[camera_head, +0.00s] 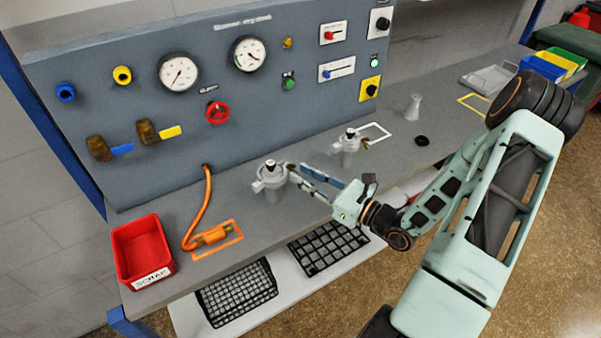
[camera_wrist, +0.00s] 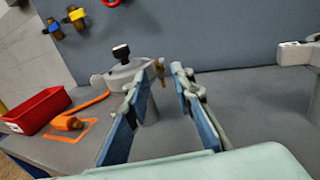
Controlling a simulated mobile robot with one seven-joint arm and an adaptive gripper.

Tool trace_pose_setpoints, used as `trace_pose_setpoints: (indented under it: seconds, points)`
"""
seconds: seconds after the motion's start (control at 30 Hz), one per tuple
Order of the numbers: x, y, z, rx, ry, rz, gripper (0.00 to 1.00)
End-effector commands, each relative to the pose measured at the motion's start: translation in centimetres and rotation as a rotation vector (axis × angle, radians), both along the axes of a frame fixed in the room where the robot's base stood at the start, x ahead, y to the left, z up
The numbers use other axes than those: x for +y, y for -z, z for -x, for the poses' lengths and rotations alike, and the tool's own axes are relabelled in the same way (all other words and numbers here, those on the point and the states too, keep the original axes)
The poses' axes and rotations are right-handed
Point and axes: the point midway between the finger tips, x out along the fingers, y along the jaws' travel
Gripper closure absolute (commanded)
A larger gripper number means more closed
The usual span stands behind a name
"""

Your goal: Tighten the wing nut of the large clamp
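The larger grey clamp assembly (camera_head: 271,188) stands upright on the bench, left of my gripper, with a black knob on top. It also shows in the wrist view (camera_wrist: 119,72), partly hidden by a finger. Its small brass wing nut (camera_wrist: 160,68) sticks out on its right side and appears between my fingertips in the wrist view. My gripper (camera_head: 298,171) is open, its two blue-padded fingers apart and pointing at the clamp's wing-nut side. I cannot tell whether a finger touches the nut. A smaller similar clamp (camera_head: 348,152) stands to the right, behind my gripper.
A red bin (camera_head: 142,250) and an orange hose fitting (camera_head: 211,236) lie left on the bench. The gauge panel (camera_head: 130,190) rises behind. A white cone-shaped part (camera_head: 412,108) and a black ring (camera_head: 422,141) are at right. Black baskets (camera_head: 238,294) sit on a lower shelf.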

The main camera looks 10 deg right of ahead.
Motion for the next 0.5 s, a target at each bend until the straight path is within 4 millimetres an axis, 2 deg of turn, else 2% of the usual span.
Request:
trace_pose_setpoints:
  seconds: [0.3,0.5]
  points:
    - [-3.1,0.0,3.8,0.000,0.003,-0.001,0.78]
    - [-3.9,-0.1,5.0,-0.002,0.002,-0.001,0.78]
